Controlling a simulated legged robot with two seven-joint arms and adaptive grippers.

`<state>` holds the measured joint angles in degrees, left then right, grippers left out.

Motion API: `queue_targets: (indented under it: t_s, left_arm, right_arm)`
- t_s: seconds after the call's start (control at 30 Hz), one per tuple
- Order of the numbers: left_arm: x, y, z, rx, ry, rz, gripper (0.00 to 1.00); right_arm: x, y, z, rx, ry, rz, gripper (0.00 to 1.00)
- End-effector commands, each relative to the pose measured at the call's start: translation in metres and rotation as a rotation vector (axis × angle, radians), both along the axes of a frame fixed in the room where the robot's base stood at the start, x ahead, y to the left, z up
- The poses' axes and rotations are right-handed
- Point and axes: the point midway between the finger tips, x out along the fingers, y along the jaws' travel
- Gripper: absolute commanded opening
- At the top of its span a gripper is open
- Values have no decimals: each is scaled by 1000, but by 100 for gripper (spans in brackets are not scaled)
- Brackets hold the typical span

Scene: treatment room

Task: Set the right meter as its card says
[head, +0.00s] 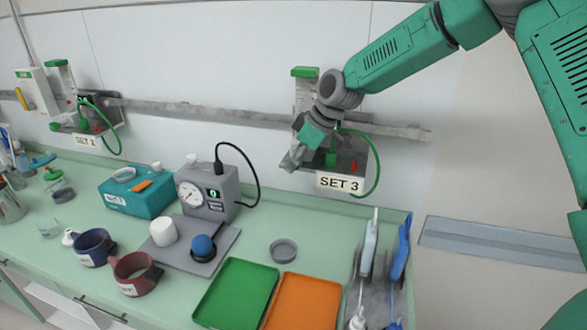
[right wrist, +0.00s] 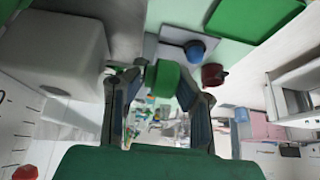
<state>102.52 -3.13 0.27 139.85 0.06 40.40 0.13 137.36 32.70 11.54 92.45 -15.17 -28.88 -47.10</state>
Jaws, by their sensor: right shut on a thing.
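The right meter (head: 350,152) is on the wall rail, with a green top (head: 304,72), a green hose and a red part low on its panel. Its card (head: 340,182) reads "SET 3". My right gripper (head: 294,158) is at the left front of this meter and hides part of its tube. In the right wrist view my gripper's fingers (right wrist: 158,92) are closed around a green knob (right wrist: 165,78). Part of the meter's scale (right wrist: 8,120) shows at the left there; its reading cannot be made out. My left gripper is not in view.
A second meter with a "SET 2" card (head: 86,141) is on the rail at the left. Below, the counter holds a grey gauge device (head: 207,192), a teal box (head: 135,197), mugs, a green tray (head: 236,293) and an orange tray (head: 301,302).

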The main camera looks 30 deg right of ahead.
Motion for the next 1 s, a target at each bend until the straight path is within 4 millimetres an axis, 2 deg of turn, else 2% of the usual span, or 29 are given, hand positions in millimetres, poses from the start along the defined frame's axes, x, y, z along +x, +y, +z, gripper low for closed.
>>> queue_targets:
  t_s: [0.1,0.3,0.9,0.93,0.97,1.0]
  left_arm:
    - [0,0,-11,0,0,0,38]
    - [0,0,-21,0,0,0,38]
    - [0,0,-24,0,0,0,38]
    - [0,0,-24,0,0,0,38]
    - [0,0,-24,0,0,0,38]
    - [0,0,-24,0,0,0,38]
  right_arm:
    - [4,0,6,52,-75,-5,0]
    - [4,-1,7,102,-137,-5,0]
    - [4,-2,10,126,-169,-5,0]
    - [4,-3,10,126,-169,-5,32]
    - [4,-3,10,126,-169,-5,38]
    - [4,-2,9,126,-167,-5,38]
